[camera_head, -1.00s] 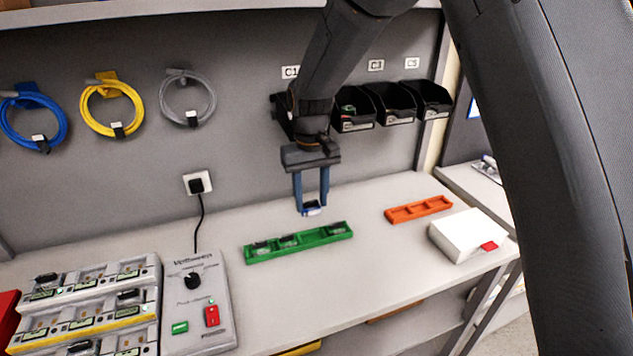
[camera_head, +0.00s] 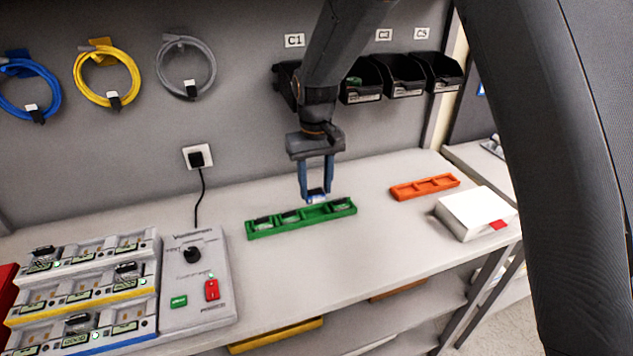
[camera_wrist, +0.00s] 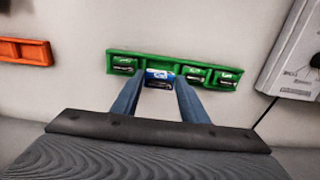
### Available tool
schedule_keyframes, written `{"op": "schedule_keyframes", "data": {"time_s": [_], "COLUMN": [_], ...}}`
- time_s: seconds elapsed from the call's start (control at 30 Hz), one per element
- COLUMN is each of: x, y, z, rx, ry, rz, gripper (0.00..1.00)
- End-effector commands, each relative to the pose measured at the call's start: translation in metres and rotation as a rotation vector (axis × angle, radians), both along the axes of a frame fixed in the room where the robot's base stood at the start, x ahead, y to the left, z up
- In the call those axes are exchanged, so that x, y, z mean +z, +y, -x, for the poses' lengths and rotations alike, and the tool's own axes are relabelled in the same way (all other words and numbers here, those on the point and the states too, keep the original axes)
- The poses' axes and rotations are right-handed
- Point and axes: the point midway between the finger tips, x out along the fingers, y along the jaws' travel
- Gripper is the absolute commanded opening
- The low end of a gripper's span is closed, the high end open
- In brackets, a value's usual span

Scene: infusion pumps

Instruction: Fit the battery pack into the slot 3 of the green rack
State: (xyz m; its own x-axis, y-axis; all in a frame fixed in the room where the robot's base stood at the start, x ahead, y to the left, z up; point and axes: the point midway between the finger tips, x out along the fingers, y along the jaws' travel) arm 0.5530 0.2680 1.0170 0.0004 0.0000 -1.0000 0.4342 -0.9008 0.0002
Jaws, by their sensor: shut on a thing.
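The green rack (camera_head: 285,229) lies on the bench and also shows in the wrist view (camera_wrist: 142,58). Dark packs sit in it: two towards its left (camera_head: 263,222) and one at its right end (camera_head: 343,205). My gripper (camera_head: 316,196) points down and is shut on a blue and white battery pack (camera_wrist: 160,76). The held pack is over the gap between the left pair and the right-end pack, at the third place from the left. I cannot tell whether it touches the rack or is inside the slot. The fingers hide part of it.
An orange rack (camera_head: 424,187) and a white box (camera_head: 475,213) lie to the right. A grey control unit (camera_head: 195,280) and charger rows (camera_head: 85,290) stand at the left. Black bins (camera_head: 405,78) hang on the back wall. The bench in front of the green rack is clear.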

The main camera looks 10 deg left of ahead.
Motion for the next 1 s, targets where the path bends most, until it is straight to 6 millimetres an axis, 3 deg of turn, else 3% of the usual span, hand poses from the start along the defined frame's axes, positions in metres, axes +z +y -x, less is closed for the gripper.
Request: {"op": "schedule_keyframes", "data": {"time_s": [0.6,1.0], "x": [-0.040,-0.048], "y": [0.001,0.001], "z": [0.000,0.000], "rx": [0.001,0.000], "ry": [0.000,0.000], "rz": [0.000,0.000], "gripper": [0.12,0.12]}}
